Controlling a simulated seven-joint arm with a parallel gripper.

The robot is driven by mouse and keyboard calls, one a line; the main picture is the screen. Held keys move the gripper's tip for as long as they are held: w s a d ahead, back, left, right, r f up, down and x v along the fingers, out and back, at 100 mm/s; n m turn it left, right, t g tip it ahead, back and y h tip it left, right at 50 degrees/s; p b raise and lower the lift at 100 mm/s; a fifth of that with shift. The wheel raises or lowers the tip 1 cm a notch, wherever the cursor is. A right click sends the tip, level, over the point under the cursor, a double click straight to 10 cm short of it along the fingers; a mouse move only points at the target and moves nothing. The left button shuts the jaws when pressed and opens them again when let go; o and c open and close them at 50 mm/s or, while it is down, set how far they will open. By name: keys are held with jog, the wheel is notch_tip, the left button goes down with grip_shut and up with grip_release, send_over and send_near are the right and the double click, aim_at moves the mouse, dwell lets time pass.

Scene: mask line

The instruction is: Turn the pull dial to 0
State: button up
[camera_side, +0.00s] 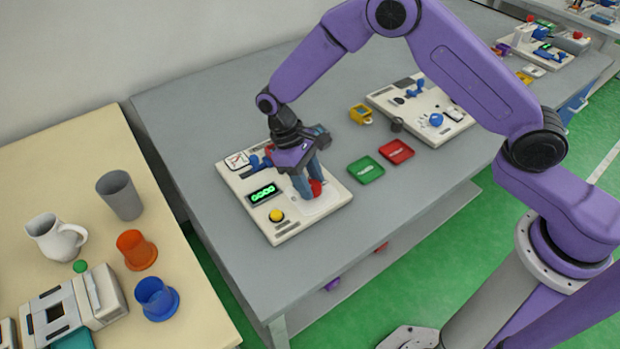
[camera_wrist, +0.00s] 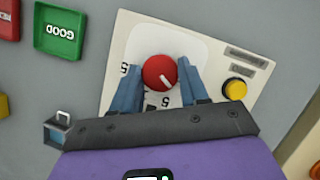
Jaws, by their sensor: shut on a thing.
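The red round dial (camera_side: 316,187) sits on a pale plate of the white panel (camera_side: 285,238). In the wrist view the dial (camera_wrist: 155,70) has a white pointer line aimed toward the lower right of the picture. Small scale marks show to its left and below; the fingers hide part of the scale, and I cannot make out a 0. My gripper (camera_side: 304,187) points down at the panel. In the wrist view my gripper's blue fingers (camera_wrist: 160,78) stand on both sides of the dial, shut on it.
The panel has a yellow button (camera_side: 276,215) and a green-digit display (camera_side: 262,194). Green (camera_side: 366,170) and red (camera_side: 396,151) trays lie to the right, with a second panel (camera_side: 440,120) behind. Cups and a jug stand on the left table. Bare grey tabletop surrounds the panel.

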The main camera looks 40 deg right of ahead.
jog(key=shift+a+n+t+h, duration=0.1)
jog(key=shift+n+t+h, duration=0.35)
jog(key=shift+n, duration=1.25)
jog(key=o, duration=1)
jog(key=v, duration=1.7)
jog(key=shift+a+r, duration=0.2)
jog(key=shift+a, duration=0.1)
